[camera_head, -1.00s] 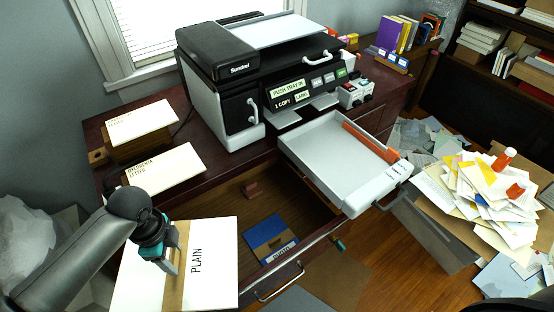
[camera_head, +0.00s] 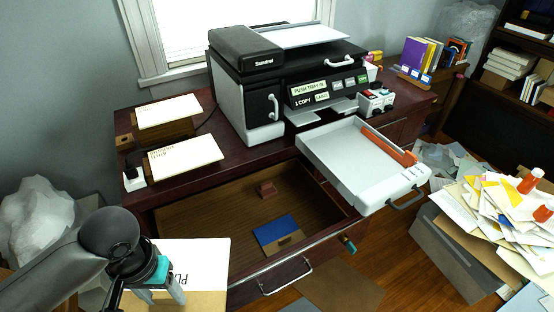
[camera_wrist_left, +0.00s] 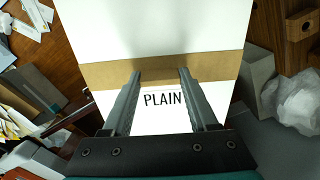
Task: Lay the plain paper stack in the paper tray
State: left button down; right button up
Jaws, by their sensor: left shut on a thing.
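The plain paper stack (camera_head: 205,262) is a white block with a brown band and the printed word PLAIN. It is at the lower left of the head view, in front of the open drawer, partly cut off by the picture edge. My left gripper (camera_head: 168,288) is shut on it; in the left wrist view, the fingers (camera_wrist_left: 158,88) reach over the stack's brown band (camera_wrist_left: 100,74). The paper tray (camera_head: 350,155) is pulled out of the printer (camera_head: 250,90), light grey and empty, with an orange guide (camera_head: 390,145) along its right side. My right gripper is not in view.
The open drawer (camera_head: 200,215) holds a blue packet (camera_head: 275,228) and lies between the stack and the tray. Two letter stacks (camera_head: 185,153) sit on the desk's left. A heap of papers (camera_head: 500,205) covers a bin at the right.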

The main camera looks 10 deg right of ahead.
aim_at(350, 158)
jog(key=l+u, duration=0.1)
jog(key=l, duration=0.6)
jog(key=l+u, duration=0.15)
jog(key=l, duration=0.55)
jog(key=k+l+u, duration=0.1)
jog(key=l, duration=0.6)
jog(key=k+l+u, duration=0.15)
jog(key=l, duration=0.55)
jog(key=i, duration=0.05)
